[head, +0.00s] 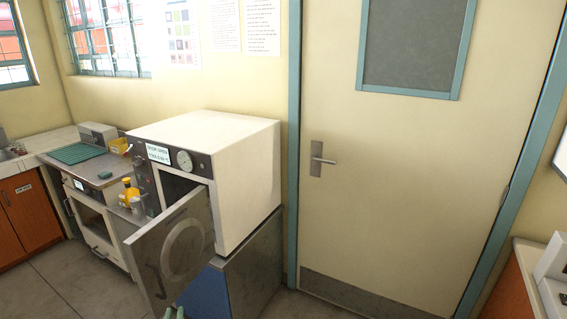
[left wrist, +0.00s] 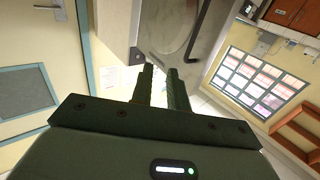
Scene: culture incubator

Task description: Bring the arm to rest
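The white incubator (head: 230,160) stands on a grey and blue cabinet beside the door of the room. Its grey door (head: 172,250) is swung open, and part of the dark chamber shows behind it. My left gripper (head: 174,313) shows only as fingertips at the bottom edge of the head view, just below the incubator door. In the left wrist view my left gripper (left wrist: 161,88) has its two fingers apart with nothing between them. The incubator door (left wrist: 168,28) with its round plate is beyond the fingertips there. My right gripper is in neither view.
A bench (head: 97,170) with a green mat and yellow containers stands left of the incubator. A closed room door (head: 410,180) is to the right. A second counter (head: 525,265) is at the right edge. The floor (head: 60,282) at lower left is clear.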

